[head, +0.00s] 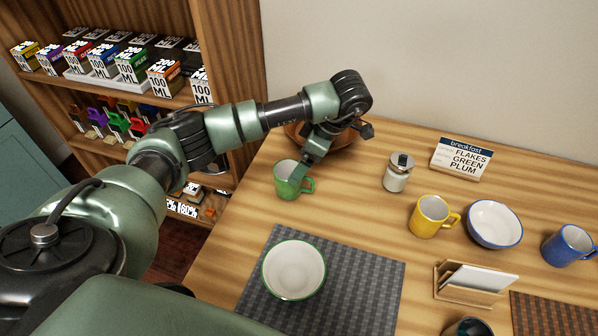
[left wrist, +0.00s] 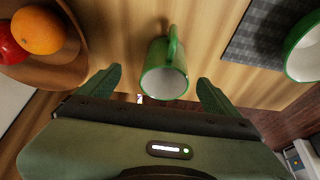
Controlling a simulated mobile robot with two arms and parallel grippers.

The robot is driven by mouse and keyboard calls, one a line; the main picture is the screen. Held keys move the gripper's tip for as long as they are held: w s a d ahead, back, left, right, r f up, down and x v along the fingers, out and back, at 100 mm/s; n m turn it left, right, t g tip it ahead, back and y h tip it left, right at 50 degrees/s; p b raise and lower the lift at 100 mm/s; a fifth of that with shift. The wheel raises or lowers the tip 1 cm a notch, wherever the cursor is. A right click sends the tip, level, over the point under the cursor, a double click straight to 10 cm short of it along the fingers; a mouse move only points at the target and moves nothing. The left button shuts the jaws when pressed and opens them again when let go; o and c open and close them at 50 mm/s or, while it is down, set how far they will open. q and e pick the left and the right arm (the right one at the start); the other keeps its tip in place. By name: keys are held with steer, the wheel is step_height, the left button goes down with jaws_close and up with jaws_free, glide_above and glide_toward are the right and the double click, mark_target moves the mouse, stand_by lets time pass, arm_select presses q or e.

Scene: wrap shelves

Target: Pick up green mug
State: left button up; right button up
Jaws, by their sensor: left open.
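The green mug (head: 288,183) stands upright on the wooden table, near its left edge in the head view. Its handle points right there. In the left wrist view the green mug (left wrist: 160,72) lies between and just ahead of the two fingers, with its handle pointing up in the picture. My left gripper (left wrist: 160,85) is open and empty, one finger on each side of the mug with gaps. In the head view my left gripper (head: 307,168) is partly hidden by the arm and is close beside the mug. My right gripper is not in view.
A wooden bowl (head: 340,139) with fruit stands behind the gripper. A white bowl with green rim (head: 294,268) sits on a grey placemat (head: 378,290). A jar (head: 397,175), yellow mug (head: 430,216) and breakfast sign (head: 461,158) stand to the right. Shelves (head: 240,80) are at left.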

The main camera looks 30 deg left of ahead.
mark_target(283, 169)
arm_select(q)
steer(key=shift+s+a+f+p, duration=0.25)
steer(key=shift+s+a+f, duration=0.15)
steer(key=shift+f, duration=0.2)
steer(key=shift+s+a+f+p, duration=0.25)
steer(key=shift+s+a+f, duration=0.1)
steer(key=shift+f, duration=0.2)
steer(key=x, duration=0.3)
steer(key=shift+a+f+p, duration=0.15)
steer(key=shift+f+p, duration=0.15)
steer(key=shift+p, duration=0.1)
steer(key=shift+a+f, duration=0.1)
steer(key=shift+f, duration=0.15)
steer(key=shift+w, duration=0.1)
steer(key=c, duration=1.8)
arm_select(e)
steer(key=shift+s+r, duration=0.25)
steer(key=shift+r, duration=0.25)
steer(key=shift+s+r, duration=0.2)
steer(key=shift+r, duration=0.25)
arm_select(q)
steer(key=shift+o, duration=0.2)
steer(key=shift+r, duration=0.1)
